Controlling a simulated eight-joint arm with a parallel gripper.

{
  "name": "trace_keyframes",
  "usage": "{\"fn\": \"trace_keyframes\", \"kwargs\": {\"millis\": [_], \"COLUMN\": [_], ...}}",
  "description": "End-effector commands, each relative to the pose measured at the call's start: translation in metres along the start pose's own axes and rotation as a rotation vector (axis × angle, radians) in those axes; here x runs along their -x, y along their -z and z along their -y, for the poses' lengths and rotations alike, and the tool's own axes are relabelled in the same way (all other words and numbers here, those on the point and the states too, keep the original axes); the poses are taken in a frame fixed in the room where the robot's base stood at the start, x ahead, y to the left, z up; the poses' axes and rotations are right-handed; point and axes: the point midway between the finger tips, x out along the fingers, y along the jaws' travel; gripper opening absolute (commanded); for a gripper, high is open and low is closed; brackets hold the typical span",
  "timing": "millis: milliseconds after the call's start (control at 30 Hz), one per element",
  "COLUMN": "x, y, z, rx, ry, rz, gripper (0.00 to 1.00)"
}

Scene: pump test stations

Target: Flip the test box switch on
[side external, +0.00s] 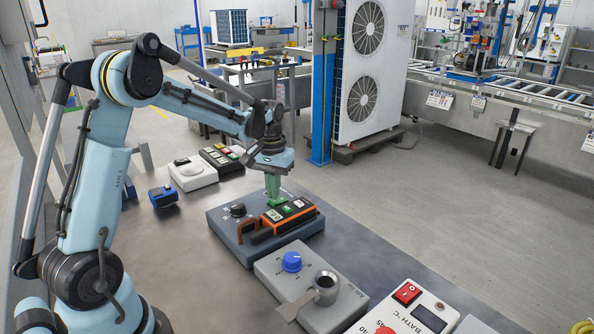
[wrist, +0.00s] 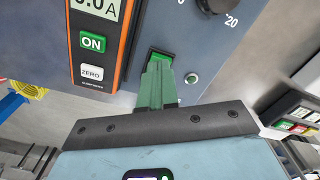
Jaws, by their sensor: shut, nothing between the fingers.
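The test box (side external: 226,238) is a grey-blue block on the bench in the side view, with a black dial (side external: 238,210) on top. In the wrist view its panel (wrist: 215,55) shows a green rocker switch (wrist: 160,57) in a dark frame, partly covered by my fingers. A small round green part (wrist: 191,78) sits right of the switch. My gripper (side external: 273,198) has green fingers, shut and empty, pointing down over the box. In the wrist view the fingertips (wrist: 157,69) overlap the switch's lower edge; contact and the switch's position cannot be told.
An orange-and-black meter (side external: 286,213) lies on the box beside my fingers. A blue device (side external: 163,196) and a white unit (side external: 193,176) stand behind left. Bare bench lies left.

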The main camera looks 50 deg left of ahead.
Motion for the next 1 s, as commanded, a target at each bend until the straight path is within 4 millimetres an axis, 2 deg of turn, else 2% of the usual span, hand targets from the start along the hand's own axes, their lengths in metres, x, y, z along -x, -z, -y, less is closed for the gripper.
{"fn": "trace_keyframes", "kwargs": {"millis": [1000], "x": [-0.012], "y": [0.0], "z": [0.0], "rx": [0.0], "ry": [0.0], "rz": [-0.001], "gripper": [0.0]}}
